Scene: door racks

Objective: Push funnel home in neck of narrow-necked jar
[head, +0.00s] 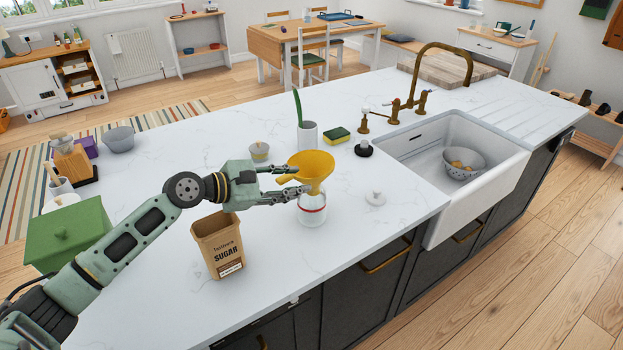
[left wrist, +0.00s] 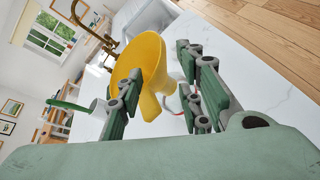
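The yellow funnel (head: 318,167) stands upright at the mouth of the clear narrow-necked jar (head: 312,216), which has a red band. Its spout meets the neck, but I cannot tell how deep it sits. My left gripper (head: 290,184) is level with the funnel's lower part, its fingers spread apart. In the left wrist view, the funnel (left wrist: 146,70) shows beyond and between the two open fingers of that gripper (left wrist: 165,98), with its handle tab pointing toward the palm. The jar is mostly hidden there. My right gripper is not in view.
A sugar bag (head: 218,245) stands close below my left forearm. The sink (head: 420,155) is to the right.

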